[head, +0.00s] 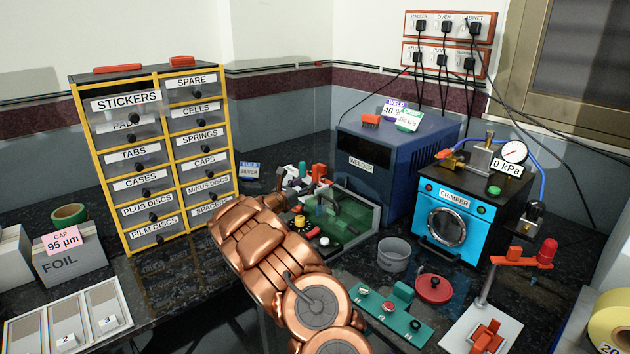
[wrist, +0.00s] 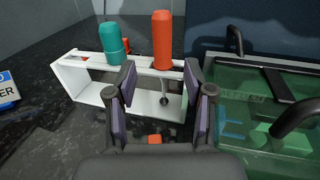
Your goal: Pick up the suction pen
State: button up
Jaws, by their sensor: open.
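A white open-fronted rack (wrist: 88,92) stands ahead in the wrist view. An upright tool with an orange-red handle (wrist: 162,38) sits in its top bar, and a thin stem with a small dark tip shows below; it looks like the suction pen. In the head view its red top (head: 318,171) shows beyond my arm. A teal-handled tool (wrist: 111,42) stands left of it in the same rack. My gripper (wrist: 160,85) is open, with its fingers apart on the near side of the rack. The orange-red handle appears between and beyond the fingertips, with nothing visibly held.
A green-floored, clear-walled box (wrist: 265,115) with dark curved fittings stands close on the right. The blue welder (head: 385,160) rises behind it. The drawer cabinet (head: 155,160) stands at the left.

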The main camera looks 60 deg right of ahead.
aim_at(313, 179)
jog(key=shift+s+d+p, duration=0.15)
jog(key=shift+d+p, duration=0.15)
jog(key=shift+d, duration=1.2)
jog(key=shift+s+d+p, duration=0.1)
jog(key=shift+d+p, duration=0.15)
jog(key=shift+d, duration=1.25)
grip_shut()
